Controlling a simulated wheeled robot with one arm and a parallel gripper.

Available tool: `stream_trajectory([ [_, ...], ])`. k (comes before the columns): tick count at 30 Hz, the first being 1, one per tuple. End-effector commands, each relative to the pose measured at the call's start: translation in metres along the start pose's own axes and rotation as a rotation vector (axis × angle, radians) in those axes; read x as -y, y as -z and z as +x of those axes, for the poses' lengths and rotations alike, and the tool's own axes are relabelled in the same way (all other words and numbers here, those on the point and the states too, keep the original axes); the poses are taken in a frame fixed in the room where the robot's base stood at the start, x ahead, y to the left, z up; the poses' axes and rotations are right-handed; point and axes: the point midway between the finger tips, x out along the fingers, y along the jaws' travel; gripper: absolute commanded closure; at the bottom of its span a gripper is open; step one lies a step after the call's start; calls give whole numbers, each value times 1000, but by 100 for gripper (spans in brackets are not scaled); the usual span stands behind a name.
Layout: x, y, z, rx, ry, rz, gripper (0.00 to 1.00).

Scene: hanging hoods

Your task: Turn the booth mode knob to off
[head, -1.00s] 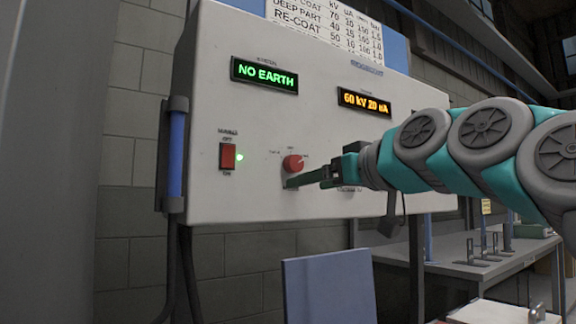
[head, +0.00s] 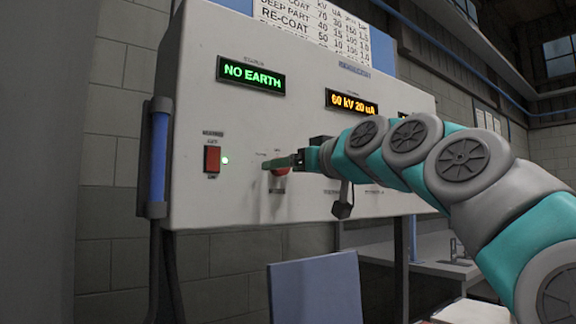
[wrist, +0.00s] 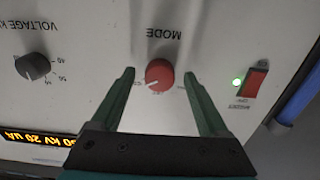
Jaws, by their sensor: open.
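My gripper (wrist: 158,82) is open, with one dark green finger on each side of the knob and a visible gap to both. In the head view my gripper (head: 283,161) is at the panel and covers most of the knob (head: 281,170). A white pointer line shows on the knob's face. The small position labels around it are too blurred to read.
A red rocker switch (head: 212,159) with a lit green lamp (head: 225,160) is left of the knob. A black voltage knob (wrist: 33,66) is on its other side. Displays read NO EARTH (head: 251,75) and 60 kV 20 uA (head: 352,103). A blue chair back (head: 315,287) stands below the panel.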

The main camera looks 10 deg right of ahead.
Motion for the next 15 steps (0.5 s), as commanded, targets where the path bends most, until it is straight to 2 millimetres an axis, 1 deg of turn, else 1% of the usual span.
stream_trajectory([
  [5,0,0,0,0,0,0,23],
  [15,0,0,0,1,0,0,61],
])
